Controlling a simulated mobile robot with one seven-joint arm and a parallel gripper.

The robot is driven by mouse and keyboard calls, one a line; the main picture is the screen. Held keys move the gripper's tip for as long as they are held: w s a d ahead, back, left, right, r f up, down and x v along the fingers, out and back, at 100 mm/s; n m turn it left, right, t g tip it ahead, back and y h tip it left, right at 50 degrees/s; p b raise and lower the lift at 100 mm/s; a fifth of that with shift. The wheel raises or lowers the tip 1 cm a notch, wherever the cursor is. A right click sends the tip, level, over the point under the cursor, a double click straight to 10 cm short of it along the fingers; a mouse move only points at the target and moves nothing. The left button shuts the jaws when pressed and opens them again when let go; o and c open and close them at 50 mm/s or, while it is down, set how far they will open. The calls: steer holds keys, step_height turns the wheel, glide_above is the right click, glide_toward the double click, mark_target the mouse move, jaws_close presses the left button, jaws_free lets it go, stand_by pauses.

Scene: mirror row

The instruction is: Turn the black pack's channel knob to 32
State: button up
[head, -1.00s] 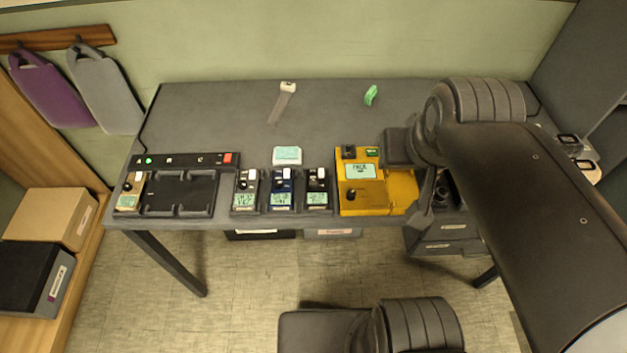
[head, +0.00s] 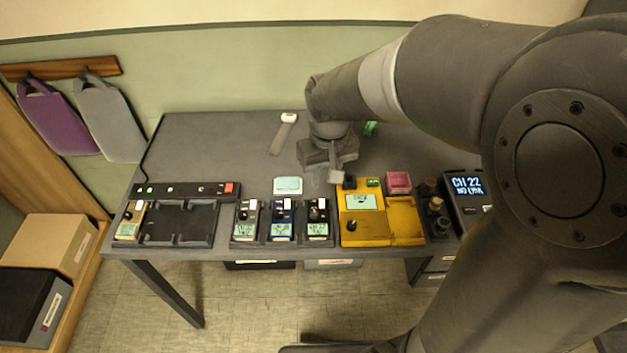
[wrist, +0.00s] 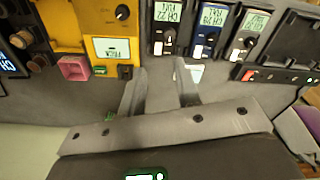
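The black pack (head: 318,227) is the rightmost of three packs in a row on the table, beside the yellow unit. It has a lit display and a dark channel knob (head: 313,213) near its top. In the wrist view the pack (wrist: 168,25) is upside down at top centre, its display appearing to read CH 22; its knob (wrist: 158,48) is small there, and I cannot read its setting. My gripper (head: 335,176) hangs behind the row, above the table. In the wrist view my gripper's (wrist: 160,72) two fingers are apart, with nothing between them, short of the pack.
The yellow unit (head: 405,218) stands right of the black pack, with a pink block (head: 398,182) behind it. A blue pack (head: 282,230) is directly left. A dark receiver (head: 467,190) displays CH 22. A pale card (head: 288,185) lies behind the packs.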

mark_target(314, 212)
steer(key=shift+n+g, duration=0.3)
steer(key=shift+g, duration=0.1)
steer(key=f, duration=0.4)
steer(key=a+f, duration=0.1)
steer(key=f, duration=0.4)
steer(key=w+a+f, duration=0.1)
steer(key=f, duration=0.4)
steer(key=shift+w+a, duration=0.1)
steer(key=shift+a, duration=0.05)
steer(key=shift+c, duration=0.2)
jaws_close()
